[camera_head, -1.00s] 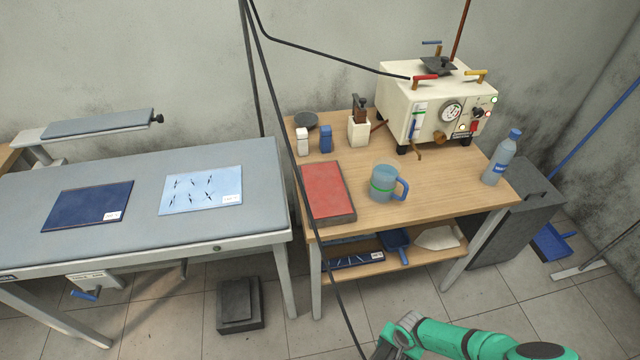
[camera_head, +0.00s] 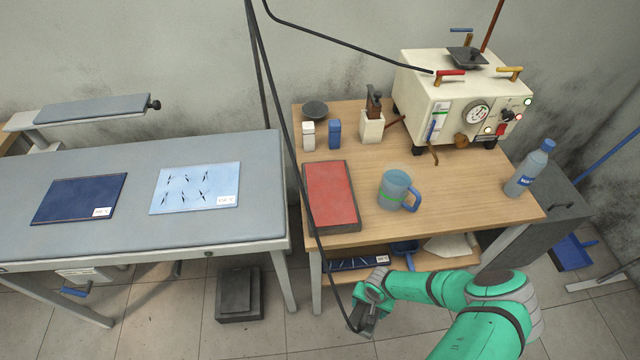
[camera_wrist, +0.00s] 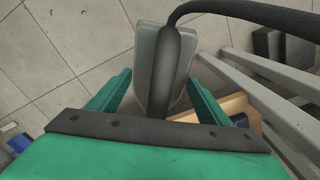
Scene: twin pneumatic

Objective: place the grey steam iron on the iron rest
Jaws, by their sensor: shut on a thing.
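The grey steam iron (camera_wrist: 147,72) is in my gripper (camera_wrist: 160,88), with its dark handle (camera_wrist: 170,62) between the green fingers. A thick black hose curves away from the handle to the right. In the head view my gripper (camera_head: 372,296) is low in front of the wooden table, with the dark iron (camera_head: 361,318) hanging below it, partly hidden. The iron is over the floor, apart from the table. A red pad in a dark frame (camera_head: 331,195), seemingly the iron rest, lies empty on the table's left front.
On the wooden table (camera_head: 460,205) stand a blue mug (camera_head: 396,190), a bottle (camera_head: 530,168) and a cream steam boiler (camera_head: 445,95). The grey ironing table (camera_head: 135,235) is to the left. A black hose (camera_head: 285,125) hangs across the pad's left side. A pedal (camera_head: 238,294) is on the floor.

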